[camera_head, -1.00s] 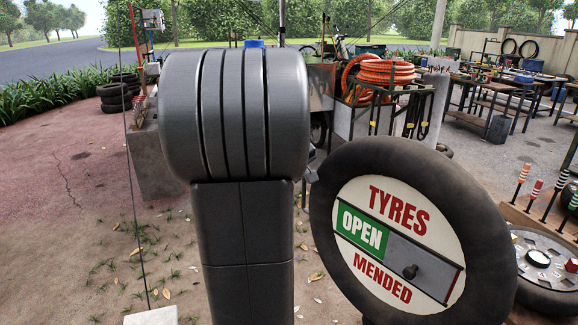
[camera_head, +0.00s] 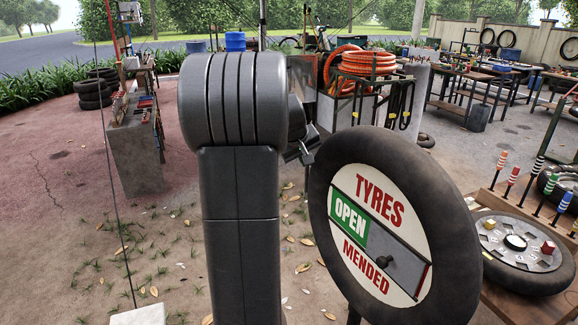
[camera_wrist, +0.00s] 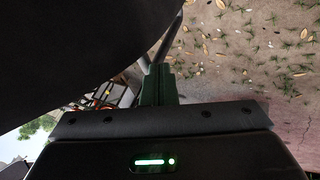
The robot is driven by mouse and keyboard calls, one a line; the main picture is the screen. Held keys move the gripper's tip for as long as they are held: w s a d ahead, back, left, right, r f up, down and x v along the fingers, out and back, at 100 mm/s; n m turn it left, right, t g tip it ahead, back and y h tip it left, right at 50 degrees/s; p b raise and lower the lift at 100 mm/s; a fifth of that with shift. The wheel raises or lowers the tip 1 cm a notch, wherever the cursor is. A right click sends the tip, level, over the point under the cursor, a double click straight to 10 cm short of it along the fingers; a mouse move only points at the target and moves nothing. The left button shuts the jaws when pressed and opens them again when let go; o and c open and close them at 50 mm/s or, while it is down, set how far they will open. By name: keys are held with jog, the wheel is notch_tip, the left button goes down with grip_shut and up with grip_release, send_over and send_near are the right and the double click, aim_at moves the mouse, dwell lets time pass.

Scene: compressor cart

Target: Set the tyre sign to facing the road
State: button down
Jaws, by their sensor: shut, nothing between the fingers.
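The tyre sign is a black tyre (camera_head: 448,215) around a white disc reading "TYRES MENDED", with a green "OPEN" panel and a dark knob. It stands upright at right in the head view, its lettered face angled towards me. In the wrist view its dark tyre (camera_wrist: 80,50) fills the upper left. My gripper (camera_wrist: 160,85) is shut and empty, its fingers close beside the tyre; I cannot tell if they touch. In the head view part of my gripper (camera_head: 303,150) shows at the tyre's upper left edge, mostly hidden by my arm.
A wheel (camera_head: 520,250) and striped pegs crowd the bench to the right of the sign. An orange hose coil (camera_head: 365,62) on a cart stands behind. A concrete block bench (camera_head: 135,160) is at left. Leaf-strewn ground is open between; the road (camera_head: 60,55) lies far left.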

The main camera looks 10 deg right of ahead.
jog(key=d, duration=0.1)
jog(key=w+d+m, duration=0.1)
jog(key=d, duration=0.1)
jog(key=shift+h, duration=0.3)
jog(key=shift+r+m+g, duration=0.1)
jog(key=shift+m+g, duration=0.2)
jog(key=shift+r, duration=0.1)
jog(key=shift+r, duration=0.25)
jog(key=b+v, duration=0.1)
jog(key=v, duration=1.2)
jog(key=shift+s+a, duration=0.15)
jog(key=shift+a, duration=0.15)
jog(key=shift+f, duration=0.2)
jog(key=x, duration=0.8)
jog(key=p+x, duration=0.1)
jog(key=x, duration=0.3)
jog(key=shift+d+f, duration=0.1)
jog(key=shift+d, duration=0.35)
